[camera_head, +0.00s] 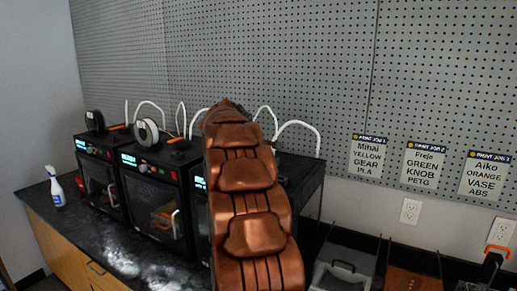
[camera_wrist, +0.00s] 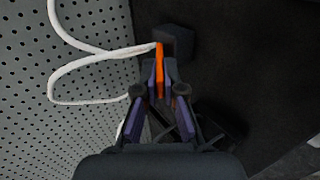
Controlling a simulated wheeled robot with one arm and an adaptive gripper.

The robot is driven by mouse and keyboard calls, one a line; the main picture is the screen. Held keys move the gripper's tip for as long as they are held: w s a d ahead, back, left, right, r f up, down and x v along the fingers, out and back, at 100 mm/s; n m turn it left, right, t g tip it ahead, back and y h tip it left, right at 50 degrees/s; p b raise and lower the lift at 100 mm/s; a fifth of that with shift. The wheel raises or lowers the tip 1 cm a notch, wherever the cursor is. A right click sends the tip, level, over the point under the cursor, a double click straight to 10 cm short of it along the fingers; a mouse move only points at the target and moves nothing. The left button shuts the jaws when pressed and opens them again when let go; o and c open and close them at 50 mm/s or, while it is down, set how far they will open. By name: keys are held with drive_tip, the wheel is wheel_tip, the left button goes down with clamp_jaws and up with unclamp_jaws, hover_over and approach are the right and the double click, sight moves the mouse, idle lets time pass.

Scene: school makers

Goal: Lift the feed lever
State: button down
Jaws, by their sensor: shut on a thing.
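The feed lever (camera_wrist: 159,52) is a thin orange bar in the wrist view, beside a dark block (camera_wrist: 176,42) on top of a black printer. My gripper (camera_wrist: 161,75) has its purple-padded fingers closed on both sides of the lever. The lever's upper part shows beyond the fingertips, and its lower part is between them. In the head view my copper-coloured arm hides the gripper and this lever.
Black printers stand in a row on the dark counter (camera_head: 60,215), with filament spools (camera_head: 147,131) on top. White tubes (camera_wrist: 85,60) arch close to the lever. A pegboard wall (camera_wrist: 70,120) rises behind. A spray bottle (camera_head: 56,188) stands at far left.

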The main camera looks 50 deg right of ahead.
idle(0.3)
drive_tip(key=c, duration=1.3)
unclamp_jaws()
drive_tip(key=v, duration=1.2)
